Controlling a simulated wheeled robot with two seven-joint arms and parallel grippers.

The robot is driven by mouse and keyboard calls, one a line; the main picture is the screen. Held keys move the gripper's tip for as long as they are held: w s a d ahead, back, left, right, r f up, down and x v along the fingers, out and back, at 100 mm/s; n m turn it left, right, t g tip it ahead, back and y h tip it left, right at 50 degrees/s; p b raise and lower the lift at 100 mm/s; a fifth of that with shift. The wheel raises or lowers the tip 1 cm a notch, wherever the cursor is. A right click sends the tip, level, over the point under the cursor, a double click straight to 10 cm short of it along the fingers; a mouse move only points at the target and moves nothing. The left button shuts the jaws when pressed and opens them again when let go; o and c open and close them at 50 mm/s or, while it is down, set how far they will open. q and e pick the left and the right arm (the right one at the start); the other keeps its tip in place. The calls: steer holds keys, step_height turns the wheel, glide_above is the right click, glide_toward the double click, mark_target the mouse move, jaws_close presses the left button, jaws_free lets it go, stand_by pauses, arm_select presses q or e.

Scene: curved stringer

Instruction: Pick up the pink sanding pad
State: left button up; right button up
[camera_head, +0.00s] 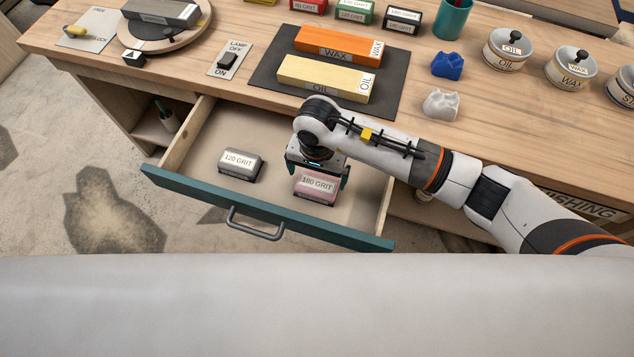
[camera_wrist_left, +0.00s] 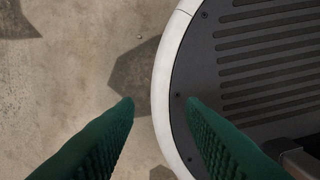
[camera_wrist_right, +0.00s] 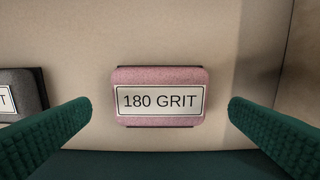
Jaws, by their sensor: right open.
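The pink sanding pad (camera_head: 316,187), labelled 180 GRIT, lies in the open drawer, right of its middle. In the right wrist view the pink pad (camera_wrist_right: 160,76) sits centred between the fingers, label facing up. My right gripper (camera_head: 317,178) is over the pad with its fingers spread wider than it. In the right wrist view the right gripper (camera_wrist_right: 160,115) shows a gap between each finger and the pad. My left gripper (camera_wrist_left: 160,102) is open and empty above the floor and part of my base; it is out of the head view.
A grey 120 GRIT pad (camera_head: 240,164) lies left in the drawer. The drawer's teal front (camera_head: 200,202) and side walls surround the pads. The bench (camera_head: 235,90) is above, with a dark mat (camera_head: 390,98) holding orange WAX (camera_head: 330,42) and yellow OIL (camera_head: 315,76) blocks.

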mark_target(317, 183)
step_height(317, 183, down, 4)
steer(key=shift+s+r+p, duration=0.15)
steer(key=shift+p, duration=0.25)
steer(key=shift+f, duration=0.65)
steer(key=shift+c, duration=0.8)
arm_select(q)
steer(key=shift+w+r, duration=0.5)
steer(key=shift+w, duration=0.3)
arm_select(e)
steer(key=c, duration=0.5)
steer(key=shift+r, duration=0.1)
steer(key=shift+c, duration=0.2)
arm_select(q)
steer(key=shift+d+f+b, duration=0.1)
steer(key=shift+f+b, duration=0.35)
arm_select(e)
step_height(317, 183, up, 10)
steer(key=shift+f, duration=0.1)
